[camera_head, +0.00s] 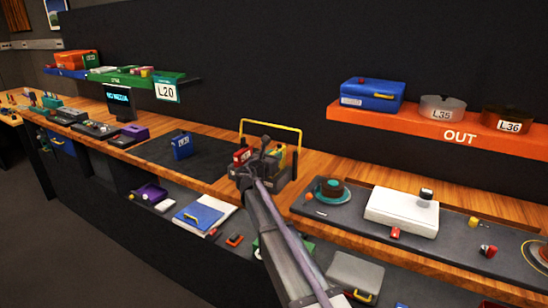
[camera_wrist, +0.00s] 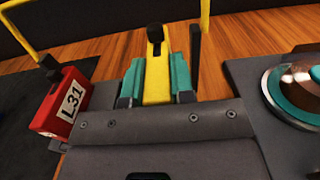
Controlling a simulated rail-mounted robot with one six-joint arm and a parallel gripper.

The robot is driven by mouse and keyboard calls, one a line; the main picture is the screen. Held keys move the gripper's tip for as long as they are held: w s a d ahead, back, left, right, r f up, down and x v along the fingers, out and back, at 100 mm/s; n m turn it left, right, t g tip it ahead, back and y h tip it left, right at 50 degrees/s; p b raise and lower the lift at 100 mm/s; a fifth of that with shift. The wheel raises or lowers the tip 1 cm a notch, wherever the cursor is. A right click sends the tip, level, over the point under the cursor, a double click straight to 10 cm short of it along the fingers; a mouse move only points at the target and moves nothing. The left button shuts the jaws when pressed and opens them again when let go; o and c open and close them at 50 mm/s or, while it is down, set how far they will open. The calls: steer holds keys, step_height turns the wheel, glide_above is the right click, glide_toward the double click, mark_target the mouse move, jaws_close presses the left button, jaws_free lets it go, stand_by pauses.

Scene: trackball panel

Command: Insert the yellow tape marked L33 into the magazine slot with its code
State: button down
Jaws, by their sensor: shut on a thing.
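The yellow tape (camera_wrist: 157,80) stands between the teal fingers of my gripper (camera_wrist: 157,70), which is shut on it. Its code does not show in the wrist view. In the head view, yellow (camera_head: 279,155) shows beside my gripper (camera_head: 266,158), partly hidden by my arm. The magazine (camera_head: 287,174) is a dark holder with a yellow handle on the worktop, largely behind my arm. A red tape marked L31 (camera_wrist: 60,105) is at its left side, also visible in the head view (camera_head: 242,155). The slot codes are hidden, and I cannot tell whether the yellow tape is in a slot.
A blue labelled box (camera_head: 182,146) stands on the dark mat to the left. A white box (camera_head: 402,212) and a teal round dish (camera_head: 331,194) are to the right. Bare mat lies left of the magazine.

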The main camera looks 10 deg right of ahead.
steer(key=shift+f+b, duration=1.55)
steer(key=shift+f, duration=0.1)
steer(key=c, duration=0.9)
jaws_free()
steer(key=v, duration=1.1)
steer(key=shift+r, duration=0.1)
